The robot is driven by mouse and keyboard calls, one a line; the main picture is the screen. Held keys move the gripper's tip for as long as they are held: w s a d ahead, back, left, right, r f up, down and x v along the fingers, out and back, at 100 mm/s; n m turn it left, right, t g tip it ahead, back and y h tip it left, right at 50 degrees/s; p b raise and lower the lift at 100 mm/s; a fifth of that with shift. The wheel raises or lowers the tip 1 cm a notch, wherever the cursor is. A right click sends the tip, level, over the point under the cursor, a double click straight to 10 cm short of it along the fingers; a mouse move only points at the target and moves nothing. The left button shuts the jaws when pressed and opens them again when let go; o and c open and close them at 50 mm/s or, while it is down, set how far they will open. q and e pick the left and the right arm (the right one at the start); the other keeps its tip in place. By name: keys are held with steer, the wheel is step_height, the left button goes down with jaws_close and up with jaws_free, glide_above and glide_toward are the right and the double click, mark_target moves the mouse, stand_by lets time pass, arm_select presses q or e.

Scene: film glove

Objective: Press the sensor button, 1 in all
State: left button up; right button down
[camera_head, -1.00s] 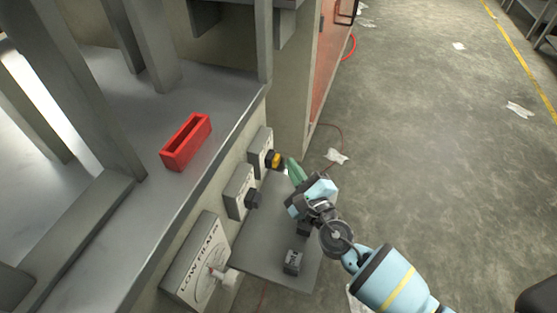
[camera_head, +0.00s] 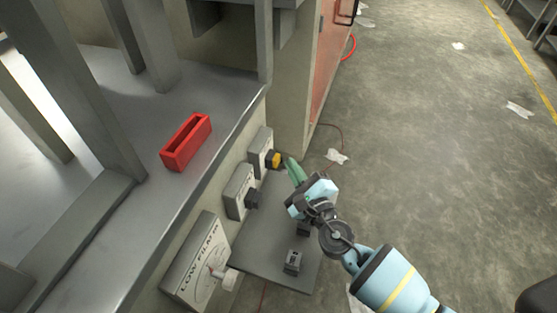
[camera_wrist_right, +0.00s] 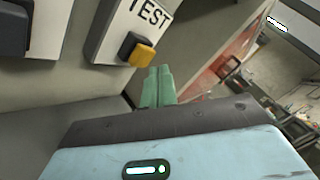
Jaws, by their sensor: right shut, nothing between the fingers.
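The yellow button (camera_head: 276,160) sits on a grey box (camera_head: 260,150) on the side of the machine. In the right wrist view the yellow button (camera_wrist_right: 142,56) is on a black base, on a white panel marked TEST (camera_wrist_right: 125,25). My right gripper (camera_head: 292,163) has green fingers, closed together with nothing between them. Its tips are close to the button, to its right in the head view; I cannot tell whether they touch. In the right wrist view the closed fingers (camera_wrist_right: 158,75) stand just right of and below the button. My left gripper is not in view.
A grey shelf (camera_head: 258,255) juts out below. A red bin (camera_head: 173,158) sits on the metal counter. Open floor (camera_head: 430,170) lies to the right.

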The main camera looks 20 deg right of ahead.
steer(key=shift+w+a, duration=0.1)
steer(key=shift+a, duration=0.05)
stand_by(0.7)
steer(key=shift+w+a, duration=0.15)
steer(key=shift+a, duration=0.1)
steer(key=shift+w+a, duration=0.25)
steer(key=shift+a, duration=0.1)
stand_by(0.9)
steer(key=shift+s+d, duration=0.5)
steer(key=shift+d, duration=0.2)
stand_by(0.4)
